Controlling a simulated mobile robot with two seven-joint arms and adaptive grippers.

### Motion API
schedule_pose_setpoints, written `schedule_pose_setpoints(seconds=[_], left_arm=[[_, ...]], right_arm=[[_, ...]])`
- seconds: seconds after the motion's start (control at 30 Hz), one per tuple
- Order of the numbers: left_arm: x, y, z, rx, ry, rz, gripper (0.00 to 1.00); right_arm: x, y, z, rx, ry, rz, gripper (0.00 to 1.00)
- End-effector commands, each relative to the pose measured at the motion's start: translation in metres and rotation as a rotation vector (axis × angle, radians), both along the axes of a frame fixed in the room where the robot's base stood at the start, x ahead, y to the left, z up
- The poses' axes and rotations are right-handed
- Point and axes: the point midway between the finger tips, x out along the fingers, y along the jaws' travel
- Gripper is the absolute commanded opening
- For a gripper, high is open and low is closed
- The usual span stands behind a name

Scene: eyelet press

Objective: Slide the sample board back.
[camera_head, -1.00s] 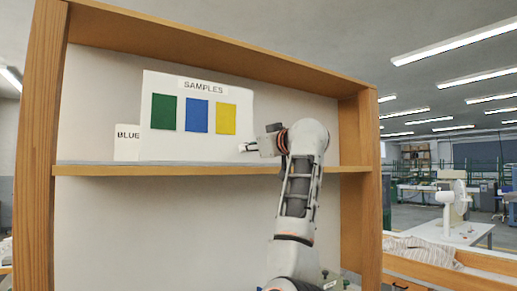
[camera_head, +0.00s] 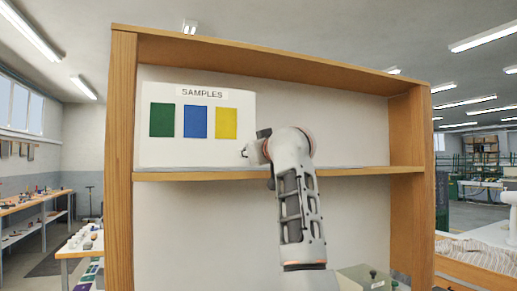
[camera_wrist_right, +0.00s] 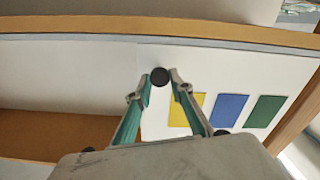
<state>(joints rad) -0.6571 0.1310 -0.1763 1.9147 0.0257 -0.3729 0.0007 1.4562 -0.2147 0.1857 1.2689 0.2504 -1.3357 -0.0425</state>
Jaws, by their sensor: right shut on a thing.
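The white sample board (camera_head: 190,154) stands upright on the shelf (camera_head: 330,171), at its left end by the left post. It carries a SAMPLES label (camera_head: 202,93) and green (camera_head: 162,120), blue (camera_head: 195,122) and yellow (camera_head: 226,123) patches. My right gripper (camera_head: 246,152) is at the board's right edge, its fingertips small in the head view. In the right wrist view, where the board appears upside down, my right gripper (camera_wrist_right: 160,80) has its fingers closed about a round black knob (camera_wrist_right: 159,77) on the board. My left gripper is not in view.
The wooden left post (camera_head: 120,160) and right post (camera_head: 412,180) bound the shelf, with a top panel (camera_head: 270,65) above. The shelf right of my arm is bare. A workbench (camera_head: 30,205) stands beyond on the left.

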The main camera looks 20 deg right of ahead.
Motion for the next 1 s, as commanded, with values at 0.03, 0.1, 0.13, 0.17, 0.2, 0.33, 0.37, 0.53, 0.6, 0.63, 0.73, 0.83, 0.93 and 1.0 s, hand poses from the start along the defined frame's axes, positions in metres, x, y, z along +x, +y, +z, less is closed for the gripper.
schedule_pose_setpoints(seconds=[0.03,0.1,0.13,0.17,0.2,0.33,0.37,0.53,0.6,0.63,0.73,0.83,0.93,1.0], left_arm=[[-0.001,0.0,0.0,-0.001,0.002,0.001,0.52],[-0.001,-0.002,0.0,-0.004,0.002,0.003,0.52],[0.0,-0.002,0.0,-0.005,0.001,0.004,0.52],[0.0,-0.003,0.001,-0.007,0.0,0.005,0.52],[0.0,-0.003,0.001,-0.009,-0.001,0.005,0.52],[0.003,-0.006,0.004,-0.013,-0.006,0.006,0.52],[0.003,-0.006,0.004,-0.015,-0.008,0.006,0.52],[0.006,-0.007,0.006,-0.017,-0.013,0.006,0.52],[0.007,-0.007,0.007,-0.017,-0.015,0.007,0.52],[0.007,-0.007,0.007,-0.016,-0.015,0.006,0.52],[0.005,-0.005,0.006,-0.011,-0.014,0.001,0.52],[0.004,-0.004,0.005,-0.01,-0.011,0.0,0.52],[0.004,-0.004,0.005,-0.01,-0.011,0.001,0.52],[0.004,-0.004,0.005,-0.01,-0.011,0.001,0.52]], right_arm=[[0.0,0.004,0.001,0.0,-0.002,0.005,0.0],[0.0,0.004,0.001,0.0,-0.002,0.006,0.0],[0.0,0.005,0.0,0.0,-0.002,0.006,0.0],[0.0,0.005,0.0,0.0,-0.002,0.006,0.0],[0.0,0.005,0.0,0.0,-0.002,0.006,0.0],[0.0,0.005,0.0,0.0,-0.002,0.007,0.0],[0.0,0.005,0.0,0.0,-0.002,0.007,0.26],[0.0,0.004,0.0,0.0,-0.002,0.006,0.38],[0.0,0.004,0.0,0.0,-0.001,0.004,0.38],[0.0,0.003,0.0,0.0,-0.001,0.004,0.38],[0.0,0.003,0.001,0.0,-0.001,0.003,0.38],[0.0,0.003,0.005,0.0,-0.001,0.003,0.38],[0.0,0.003,0.017,0.0,-0.003,0.004,0.38],[0.0,0.003,0.03,0.0,-0.003,0.004,0.38]])
